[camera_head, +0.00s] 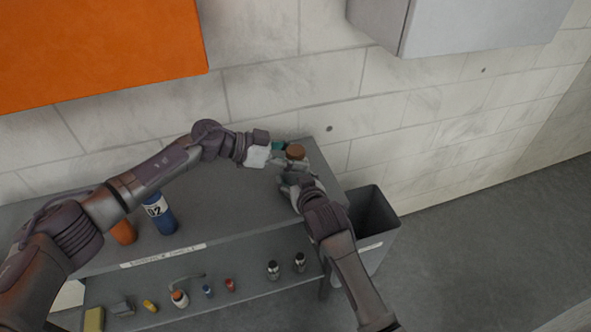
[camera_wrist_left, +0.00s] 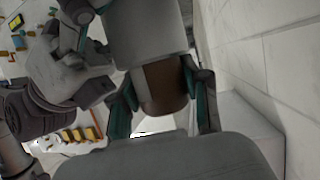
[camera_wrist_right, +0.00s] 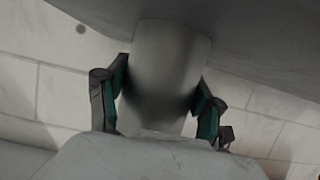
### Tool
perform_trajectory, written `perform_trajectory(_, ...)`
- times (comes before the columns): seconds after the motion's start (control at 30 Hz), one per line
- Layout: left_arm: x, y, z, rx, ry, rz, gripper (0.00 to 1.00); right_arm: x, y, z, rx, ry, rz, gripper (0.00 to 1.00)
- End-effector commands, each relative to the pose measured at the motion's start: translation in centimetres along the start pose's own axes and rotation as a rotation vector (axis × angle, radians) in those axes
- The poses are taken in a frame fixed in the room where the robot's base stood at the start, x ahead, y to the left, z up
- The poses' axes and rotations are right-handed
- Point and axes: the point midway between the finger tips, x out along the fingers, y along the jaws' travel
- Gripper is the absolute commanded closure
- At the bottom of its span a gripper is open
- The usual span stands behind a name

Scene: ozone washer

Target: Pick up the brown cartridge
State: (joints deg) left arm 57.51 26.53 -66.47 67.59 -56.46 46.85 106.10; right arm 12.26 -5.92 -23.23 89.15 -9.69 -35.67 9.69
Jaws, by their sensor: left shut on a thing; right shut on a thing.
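The brown cartridge (camera_head: 295,152) shows as a small brown round top at the back right corner of the shelf unit. In the left wrist view the brown part (camera_wrist_left: 164,88) sits between the fingers of my left gripper (camera_wrist_left: 163,108), against a wider grey cylinder (camera_wrist_left: 148,28). My left gripper (camera_head: 281,148) reaches it from the left and is shut on it. My right gripper (camera_wrist_right: 158,98) is shut on the grey cylinder (camera_wrist_right: 165,60), just below the brown top in the head view. Whether the cylinder rests on the surface I cannot tell.
The grey shelf unit (camera_head: 225,205) has a blue bottle (camera_head: 161,215) and an orange bottle (camera_head: 122,231) on top, and several small items on its lower shelf. A dark bin (camera_head: 372,222) stands at its right. An orange cabinet (camera_head: 95,50) and a grey cabinet (camera_head: 480,25) hang above.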

Motion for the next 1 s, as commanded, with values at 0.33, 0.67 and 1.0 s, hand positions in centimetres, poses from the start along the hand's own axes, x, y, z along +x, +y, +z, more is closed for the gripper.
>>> perform_trajectory(0.33,-0.4,-0.1,-0.9,0.003,0.002,-0.002,0.97,0.0,0.0,0.1,0.000,-0.002,0.000,0.74)
perform_trajectory(0.67,-3.0,-0.1,-7.2,0.007,0.002,-0.002,0.97,0.0,0.0,0.1,0.000,-0.002,0.000,0.74)
perform_trajectory(1.0,-2.5,0.1,-12.1,0.002,0.001,0.004,0.97,0.0,0.0,0.1,0.000,-0.002,0.000,0.74)
